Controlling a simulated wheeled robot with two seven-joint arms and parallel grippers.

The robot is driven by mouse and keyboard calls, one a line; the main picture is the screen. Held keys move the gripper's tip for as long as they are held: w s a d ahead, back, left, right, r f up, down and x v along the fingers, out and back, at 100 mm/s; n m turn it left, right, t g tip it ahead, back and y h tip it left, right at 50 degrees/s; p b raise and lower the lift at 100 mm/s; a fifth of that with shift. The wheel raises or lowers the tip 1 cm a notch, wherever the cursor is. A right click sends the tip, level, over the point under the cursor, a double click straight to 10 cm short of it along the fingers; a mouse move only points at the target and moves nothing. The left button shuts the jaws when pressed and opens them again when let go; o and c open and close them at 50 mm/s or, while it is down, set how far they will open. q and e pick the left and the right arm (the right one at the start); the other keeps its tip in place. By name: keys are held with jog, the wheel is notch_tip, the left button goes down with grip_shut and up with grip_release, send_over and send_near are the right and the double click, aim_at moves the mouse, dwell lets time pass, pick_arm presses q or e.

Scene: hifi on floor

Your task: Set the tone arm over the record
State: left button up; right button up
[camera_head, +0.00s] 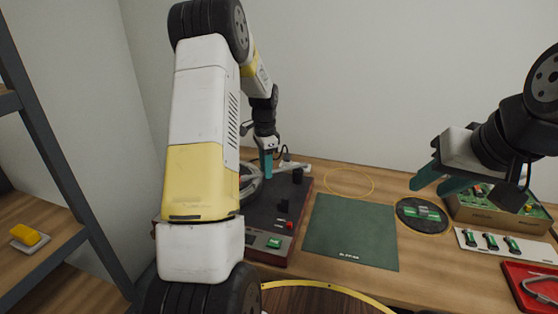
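A dark record player (268,221) stands on the table, its left part hidden behind my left arm. Part of its round, light-rimmed platter (252,186) shows beside the arm; I cannot make out the record surface. A pale piece that looks like the tone arm (293,166) is at the player's back right. My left gripper (267,164) points down at the platter's back edge, close to this piece. Its teal fingers overlap in view, so I cannot tell whether they hold anything. My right gripper (438,183) is open and empty above the table at right.
A green mat (351,231) lies right of the player. A black round pad (423,214) with green parts, a cardboard box (490,212), a white strip (508,246) and a red tray (522,290) are further right. A shelf (40,236) stands at left.

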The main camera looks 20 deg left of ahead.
pick_arm(q)
notch_tip(320, 180, up, 8)
jog(key=shift+f, duration=0.2)
jog(key=shift+r, duration=0.1)
dwell(0.4)
jog(key=s+d+r+n+t+h, duration=0.1)
jog(key=s+d+r+n+t, duration=0.35)
jog(key=s+r, duration=0.95)
jog(key=s+d+n+t, duration=0.1)
jog(key=s+d+n, duration=0.1)
jog(key=s, duration=0.5)
jog(key=s+d+n+h, duration=0.1)
jog(key=s+d+n, duration=0.2)
jog(key=s, duration=0.5)
jog(key=shift+s+d+r+t, duration=0.25)
jog(key=shift+d+r+t, duration=0.1)
jog(key=shift+d, duration=0.45)
